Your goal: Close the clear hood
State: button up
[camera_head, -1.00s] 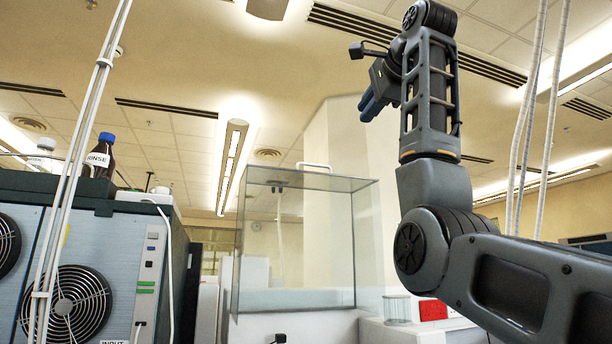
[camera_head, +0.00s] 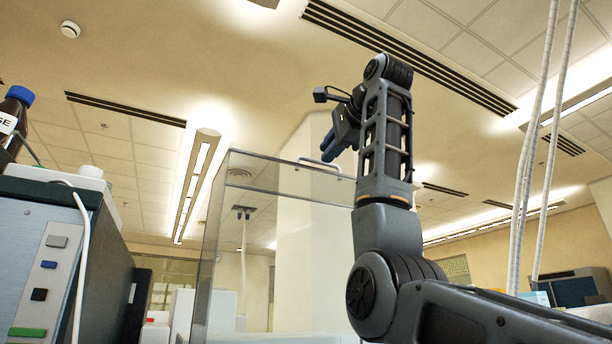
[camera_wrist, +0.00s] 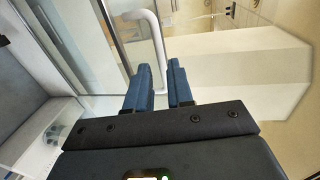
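The clear hood (camera_head: 268,180) stands in the middle of the head view as a glass-walled box with thin dark edges. Its white handle (camera_head: 318,164) is on the top panel, partly hidden behind my gripper (camera_head: 328,150). In the wrist view the bent white handle (camera_wrist: 156,40) runs down toward the space between the two blue fingers of my gripper (camera_wrist: 159,68). The fingers are apart, with a gap between them. I cannot tell whether the handle is inside the gap or just beyond it. The hood's lower part is out of the head view.
A grey instrument (camera_head: 45,265) with buttons stands at the left, with a blue-capped brown bottle (camera_head: 14,112) on top. White hanging cables (camera_head: 535,150) run down at the right. Glass panels and a white shelf (camera_wrist: 40,135) fill the left of the wrist view.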

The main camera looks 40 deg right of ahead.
aim_at(315, 178)
jog(key=p+x, duration=0.2)
jog(key=x, duration=0.5)
jog(key=shift+w+d, duration=0.1)
jog(key=shift+w, duration=0.2)
jog(key=shift+f, duration=0.1)
grip_shut()
